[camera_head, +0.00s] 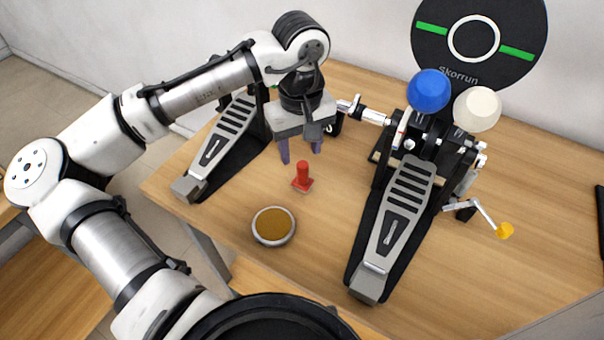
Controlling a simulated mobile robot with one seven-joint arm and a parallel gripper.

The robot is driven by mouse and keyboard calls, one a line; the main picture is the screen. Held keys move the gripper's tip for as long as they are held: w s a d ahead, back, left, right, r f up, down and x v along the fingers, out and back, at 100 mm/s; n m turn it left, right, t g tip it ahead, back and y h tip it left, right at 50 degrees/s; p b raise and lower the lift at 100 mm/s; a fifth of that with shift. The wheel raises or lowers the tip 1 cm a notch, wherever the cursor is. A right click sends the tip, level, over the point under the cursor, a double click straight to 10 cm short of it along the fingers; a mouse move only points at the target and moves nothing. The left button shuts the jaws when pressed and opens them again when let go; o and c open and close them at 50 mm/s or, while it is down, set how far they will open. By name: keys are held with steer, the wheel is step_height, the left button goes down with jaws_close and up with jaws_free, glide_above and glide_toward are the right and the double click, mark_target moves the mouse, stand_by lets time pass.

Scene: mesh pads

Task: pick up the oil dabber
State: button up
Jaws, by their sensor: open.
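The oil dabber appears to be the small red piece (302,177) with an upright round handle on a flat base. It stands on the wooden table between the two foot pedals. My gripper (300,154) points down just above and behind it in the picture, with its two purple-tinted fingers apart. Nothing shows between the fingers. A gap seems to remain between the fingertips and the red handle, but the exact height is hard to tell.
A round dish (289,238) with a brown-gold filling sits in front of the dabber. A left pedal (222,140) and a larger right pedal (398,205) flank it, joined by a rod (364,113) behind. Blue (429,90) and white (477,108) balls top the right pedal.

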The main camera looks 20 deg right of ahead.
mark_target(303, 165)
steer(key=shift+d+f+p, duration=0.2)
steer(key=shift+f+p, duration=0.55)
steer(key=shift+f, duration=3.15)
jaws_close()
step_height(303, 165, up, 20)
steer(key=b, duration=0.2)
